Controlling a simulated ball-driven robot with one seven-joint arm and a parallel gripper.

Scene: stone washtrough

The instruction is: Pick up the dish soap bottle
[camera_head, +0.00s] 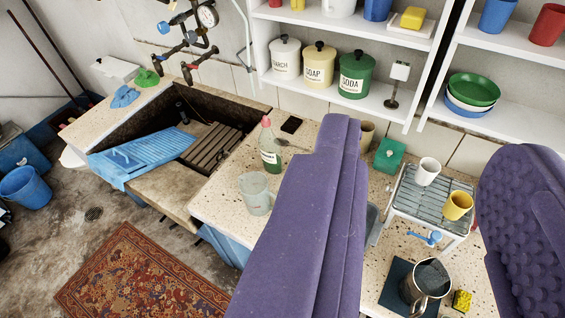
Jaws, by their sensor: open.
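The dish soap bottle (270,154) is green with a pale label and a pink-red cap. It stands upright on the speckled counter, near the right edge of the stone trough. My gripper (426,138) shows as two thick purple fingers, wide apart, with nothing held between them. The bottle is left of the left finger in the picture, outside the gap between the fingers, and I see no contact. The bottle is mostly in clear view; a grey mug (255,193) stands in front of it. The left finger hides part of the counter.
The stone trough (190,206) at left holds a blue washboard (135,160). A dark flat item (291,125) lies behind the bottle. A wire rack (410,195) holds a white cup (427,171) and a yellow cup (457,205). Shelves (385,111) hang above the counter.

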